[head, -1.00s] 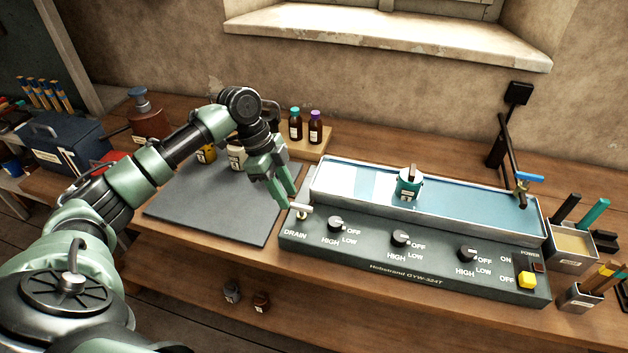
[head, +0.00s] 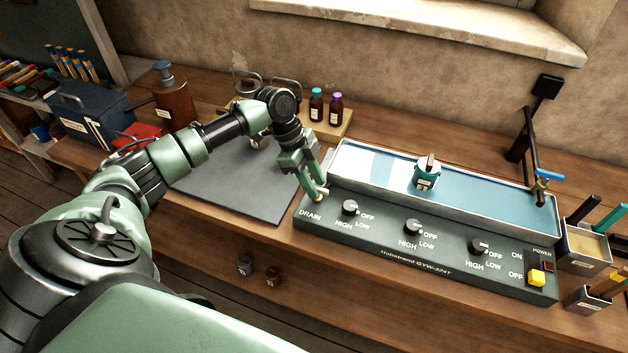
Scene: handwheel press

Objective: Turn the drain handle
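The drain handle (head: 320,194) is a small pale lever at the left end of the dark control panel (head: 400,262), above the word DRAIN. My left gripper (head: 315,186) points down at it, with its green fingertips at the handle and partly covering it. I cannot tell whether the fingers are closed on the handle or only beside it. The handle's exact angle is hard to make out. My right gripper is not in view.
The panel has several black knobs and a yellow power switch (head: 537,278). Behind them is a shallow water bath (head: 470,195) holding a green-labelled container (head: 427,175). A blue-handled tap (head: 548,174) stands at right. A dark mat (head: 235,185) lies left of the bath.

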